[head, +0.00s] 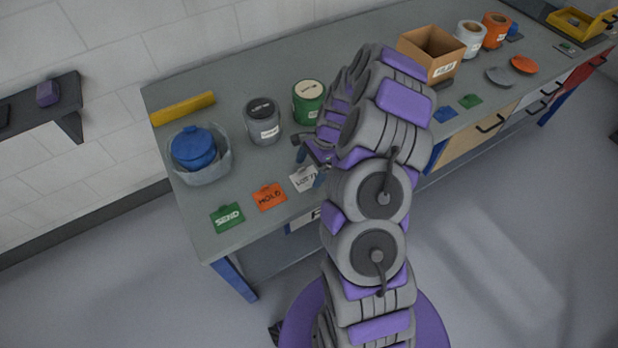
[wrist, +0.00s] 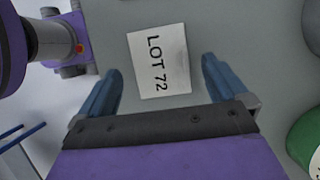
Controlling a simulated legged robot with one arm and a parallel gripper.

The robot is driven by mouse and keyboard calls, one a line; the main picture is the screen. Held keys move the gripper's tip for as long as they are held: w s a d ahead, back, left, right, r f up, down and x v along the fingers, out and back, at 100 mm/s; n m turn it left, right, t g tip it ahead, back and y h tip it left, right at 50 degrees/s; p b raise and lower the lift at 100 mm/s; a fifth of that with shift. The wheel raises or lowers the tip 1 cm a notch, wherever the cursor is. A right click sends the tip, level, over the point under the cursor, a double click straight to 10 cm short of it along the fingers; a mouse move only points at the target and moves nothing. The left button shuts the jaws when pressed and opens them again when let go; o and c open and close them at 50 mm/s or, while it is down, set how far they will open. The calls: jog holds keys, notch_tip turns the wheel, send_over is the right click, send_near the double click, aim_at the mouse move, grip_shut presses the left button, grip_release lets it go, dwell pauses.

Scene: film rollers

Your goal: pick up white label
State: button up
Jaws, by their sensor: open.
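The white label (head: 303,180) lies flat on the grey workbench (head: 255,205), right of the orange HOLD label. In the wrist view the white label (wrist: 159,62) reads LOT 72 and lies ahead of my gripper, centred between the finger lines. My gripper (wrist: 160,85) has its two blue fingers wide apart, with nothing held between them. In the head view my gripper (head: 313,165) hangs over the bench close to the white label and is partly covered by my arm.
An orange HOLD label (head: 269,197) and a green SEND label (head: 227,217) lie to the left. A cardboard box (head: 432,52) stands farther right.

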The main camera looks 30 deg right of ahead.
aim_at(299, 181)
jog(key=a, duration=0.1)
jog(key=a+f, duration=0.1)
jog(key=shift+a+f, duration=0.2)
jog(key=shift+a, duration=0.15)
jog(key=shift+d+f, duration=0.1)
jog(key=shift+d, duration=0.95)
jog(key=shift+c, duration=1.3)
jog(key=shift+d, duration=0.2)
jog(key=shift+c, duration=0.8)
jog(key=shift+s+a, duration=0.1)
jog(key=shift+a, duration=0.15)
jog(key=c, duration=0.3)
jog(key=shift+a, duration=0.5)
jog(key=shift+c, duration=0.3)
